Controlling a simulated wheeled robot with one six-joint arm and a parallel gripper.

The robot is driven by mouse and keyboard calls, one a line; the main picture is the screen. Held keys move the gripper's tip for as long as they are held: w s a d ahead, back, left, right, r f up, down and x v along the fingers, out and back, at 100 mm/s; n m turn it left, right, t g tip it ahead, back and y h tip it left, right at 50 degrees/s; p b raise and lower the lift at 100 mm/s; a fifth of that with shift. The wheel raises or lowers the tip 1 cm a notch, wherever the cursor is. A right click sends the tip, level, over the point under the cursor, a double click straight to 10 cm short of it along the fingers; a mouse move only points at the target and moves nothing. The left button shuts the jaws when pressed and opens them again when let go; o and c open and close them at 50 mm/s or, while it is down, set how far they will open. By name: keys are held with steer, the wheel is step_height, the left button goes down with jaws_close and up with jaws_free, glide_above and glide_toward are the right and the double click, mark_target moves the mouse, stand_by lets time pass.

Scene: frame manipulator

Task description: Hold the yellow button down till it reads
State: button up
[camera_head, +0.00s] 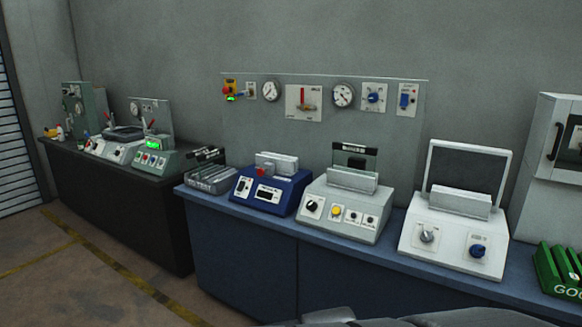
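The yellow button (336,210) is a small round cap on the sloped front of a beige bench device (340,232). A black knob (312,206) is to its left and small dark controls (361,218) are to its right. A plate with a dark window (354,157) stands upright at the back of this device. No lit reading shows on it. Nothing touches the button. My gripper is not in view; only a dark grey shape, perhaps part of my own body, shows along the bottom edge.
A blue device (276,190) with a red button stands left of the beige one, a white device (455,232) right. They share a blue bench (240,250). A gauge panel (322,135) rises behind. Green bins (560,270) are at far right. Floor is clear at lower left.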

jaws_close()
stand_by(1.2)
